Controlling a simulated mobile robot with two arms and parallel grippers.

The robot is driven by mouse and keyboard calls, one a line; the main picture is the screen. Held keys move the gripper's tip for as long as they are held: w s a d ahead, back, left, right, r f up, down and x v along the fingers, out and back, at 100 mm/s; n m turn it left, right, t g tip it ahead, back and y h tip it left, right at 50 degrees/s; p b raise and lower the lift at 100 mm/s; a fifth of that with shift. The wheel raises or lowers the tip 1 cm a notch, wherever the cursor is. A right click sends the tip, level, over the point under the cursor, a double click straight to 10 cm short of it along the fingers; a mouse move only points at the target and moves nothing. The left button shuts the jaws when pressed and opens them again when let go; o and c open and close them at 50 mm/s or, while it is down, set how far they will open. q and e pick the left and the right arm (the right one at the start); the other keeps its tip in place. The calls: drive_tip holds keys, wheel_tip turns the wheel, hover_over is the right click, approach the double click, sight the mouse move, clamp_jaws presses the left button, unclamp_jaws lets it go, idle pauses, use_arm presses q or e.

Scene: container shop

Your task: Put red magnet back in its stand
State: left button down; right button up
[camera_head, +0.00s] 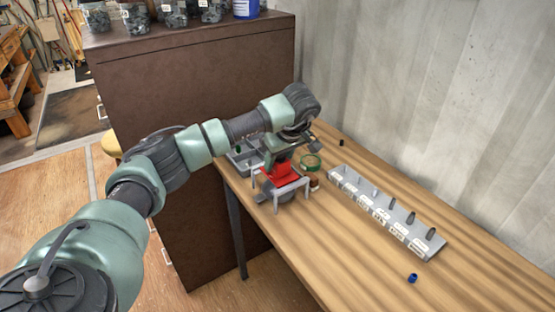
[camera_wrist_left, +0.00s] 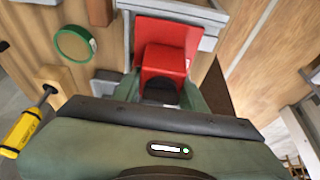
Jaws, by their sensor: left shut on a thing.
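The red magnet (camera_head: 284,174) is held by my left gripper (camera_head: 280,160) at the grey stand (camera_head: 292,187), near the table's left edge. The gripper is shut on the magnet from above. In the left wrist view the red magnet (camera_wrist_left: 163,48) shows as a block with a wider plate, and part of the stand's frame (camera_wrist_left: 208,42) runs along its side. The gripper hides part of the magnet and the stand, so I cannot tell if the magnet rests on the stand. My right gripper is not in view.
A grey rack (camera_head: 385,212) with several pegs stands on the wooden table. A green ring (camera_head: 311,161) and a grey tray (camera_head: 243,158) lie near the stand. A small blue piece (camera_head: 412,278) lies near the front. A brown cabinet (camera_head: 180,85) stands behind.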

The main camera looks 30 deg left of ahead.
use_arm(q)
drive_tip(key=shift+r, duration=0.1)
drive_tip(key=c, duration=0.7)
unclamp_jaws()
drive_tip(key=shift+s, duration=0.1)
drive_tip(key=shift+d, duration=0.1)
drive_tip(key=shift+d+r, duration=0.1)
drive_tip(key=shift+r, duration=0.2)
drive_tip(key=b+v, duration=0.1)
drive_tip(key=v, duration=0.6)
drive_tip(key=shift+b, duration=0.4)
